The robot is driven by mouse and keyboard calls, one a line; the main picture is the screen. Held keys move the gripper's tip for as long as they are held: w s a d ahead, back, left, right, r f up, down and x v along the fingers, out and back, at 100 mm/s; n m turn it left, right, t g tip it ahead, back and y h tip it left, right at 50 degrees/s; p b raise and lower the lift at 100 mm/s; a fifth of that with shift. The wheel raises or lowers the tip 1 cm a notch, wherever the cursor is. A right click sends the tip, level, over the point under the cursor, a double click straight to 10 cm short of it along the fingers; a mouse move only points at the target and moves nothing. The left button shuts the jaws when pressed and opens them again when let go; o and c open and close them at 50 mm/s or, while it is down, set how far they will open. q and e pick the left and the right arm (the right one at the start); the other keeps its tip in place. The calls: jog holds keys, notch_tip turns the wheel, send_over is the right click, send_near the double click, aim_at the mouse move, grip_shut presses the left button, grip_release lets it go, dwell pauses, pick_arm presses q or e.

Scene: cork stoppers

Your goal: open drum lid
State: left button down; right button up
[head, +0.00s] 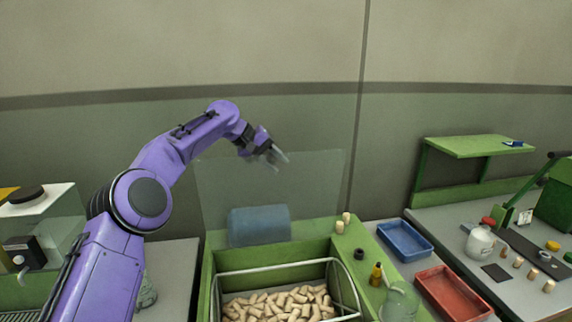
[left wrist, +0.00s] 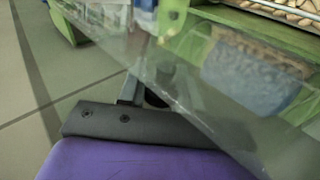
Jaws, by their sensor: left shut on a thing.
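The clear drum lid (head: 318,185) stands raised, nearly upright, at the back of the green drum housing (head: 208,285). My left gripper (head: 277,157) is up at the lid's top edge, shut on it. In the left wrist view the clear lid (left wrist: 215,110) runs from upper left to lower right, close in front of the gripper; the fingertips are hard to make out there. A blue roller-like cylinder (head: 258,226) shows through the lid. The housing's open front holds many cork stoppers (head: 280,303). My right gripper is not in view.
A bent metal rail (head: 270,267) crosses the opening. Blue (head: 404,240) and red (head: 453,293) trays lie to the right. The wall is close behind the lid.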

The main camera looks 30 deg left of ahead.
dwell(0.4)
pick_arm(q)
jog(key=c, duration=1)
grip_release()
jog(key=shift+w, duration=0.1)
jog(key=shift+o, duration=0.9)
jog(key=shift+w+f, duration=0.1)
jog(key=shift+w, duration=0.05)
jog(key=shift+a, duration=0.1)
jog(key=v, duration=1)
jog(key=shift+r, duration=0.2)
jog(key=shift+a, duration=0.15)
